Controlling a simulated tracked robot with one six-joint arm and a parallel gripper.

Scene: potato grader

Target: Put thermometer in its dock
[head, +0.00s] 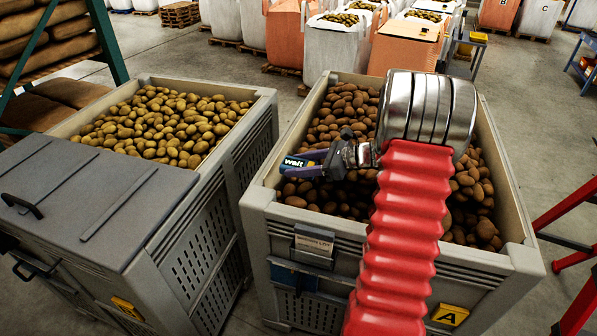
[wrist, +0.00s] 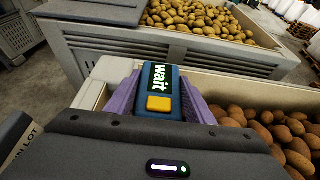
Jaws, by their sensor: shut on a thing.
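The thermometer (head: 296,162) is a small blue device with a dark display reading "wait". My gripper (head: 308,164) is shut on it above the left rim of the right-hand crate (head: 262,192). In the wrist view the thermometer (wrist: 160,92) shows its display and an orange-yellow button between my purple fingers (wrist: 198,100). A blue holder (head: 292,277), which looks like the dock, is on the front wall of that crate, under a label plate (head: 314,243). The holder is lower than my gripper and apart from it. Its inside cannot be made out.
The right crate holds brown potatoes (head: 338,108). A second crate with yellow potatoes (head: 160,122) and a grey lid (head: 75,200) stands to the left, across a narrow gap. A yellow "A" tag (head: 450,314) is on the right crate's front. Red legs (head: 565,208) stand at right.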

